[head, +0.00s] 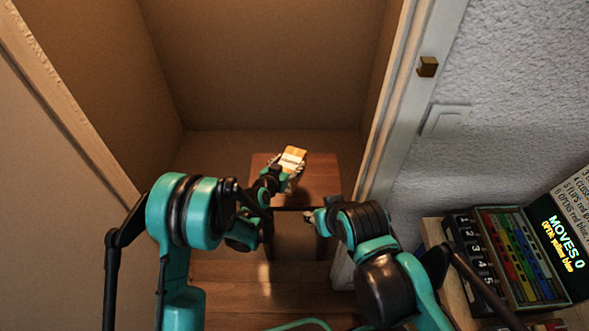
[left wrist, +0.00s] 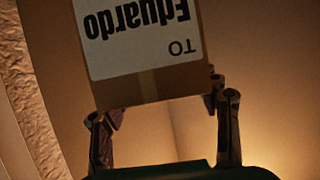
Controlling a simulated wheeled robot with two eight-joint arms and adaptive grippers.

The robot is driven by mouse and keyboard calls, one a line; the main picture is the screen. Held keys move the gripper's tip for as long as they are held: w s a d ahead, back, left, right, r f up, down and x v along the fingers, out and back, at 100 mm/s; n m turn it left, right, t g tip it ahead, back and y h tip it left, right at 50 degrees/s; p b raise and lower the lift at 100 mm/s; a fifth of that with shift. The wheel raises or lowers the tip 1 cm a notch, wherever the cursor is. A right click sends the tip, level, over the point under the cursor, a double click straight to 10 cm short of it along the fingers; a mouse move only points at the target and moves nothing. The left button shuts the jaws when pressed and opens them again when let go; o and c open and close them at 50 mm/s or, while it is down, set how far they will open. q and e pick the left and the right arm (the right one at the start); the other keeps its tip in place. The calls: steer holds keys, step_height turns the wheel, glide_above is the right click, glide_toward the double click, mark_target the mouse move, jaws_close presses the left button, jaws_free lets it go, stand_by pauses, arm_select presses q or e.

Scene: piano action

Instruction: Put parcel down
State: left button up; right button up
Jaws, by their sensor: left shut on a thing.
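The parcel (head: 294,155) is a small tan box with a white label, seen over the small wooden table (head: 322,180) in the head view. In the left wrist view the parcel (left wrist: 145,50) shows a label reading "TO Eduardo", upside down. My left gripper (head: 287,176) is shut on the parcel, with a finger at either side of its lower end in the wrist view (left wrist: 165,125). I cannot tell whether the parcel touches the tabletop. My right gripper (head: 313,219) is near the table's front edge, small and partly hidden by its arm; its jaws are unclear.
The table stands in a recess with plain brown walls (head: 260,65) and a white door frame (head: 395,110) at right. A panel with numbered keys and coloured bars (head: 515,255) and a lit "MOVES 0" display (head: 560,245) stand at lower right. Wooden floor (head: 235,295) lies in front.

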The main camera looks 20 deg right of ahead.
arm_select(q)
steer(key=w+d+f+b, duration=0.1)
steer(key=w+f, duration=0.1)
steer(key=f, duration=0.1)
steer(key=w+d+f+b, duration=0.2)
steer(key=w+f, duration=0.1)
steer(key=w+d+f+b, duration=0.1)
steer(key=w+f, duration=0.1)
steer(key=f, duration=0.1)
steer(key=shift+w+d+f+b, duration=0.2)
steer(key=shift+w+f+b, duration=0.05)
steer(key=shift+w+b, duration=0.15)
steer(key=shift+r, duration=0.1)
steer(key=shift+s, duration=0.1)
steer(key=o, duration=1.4)
steer(key=shift+o, duration=0.2)
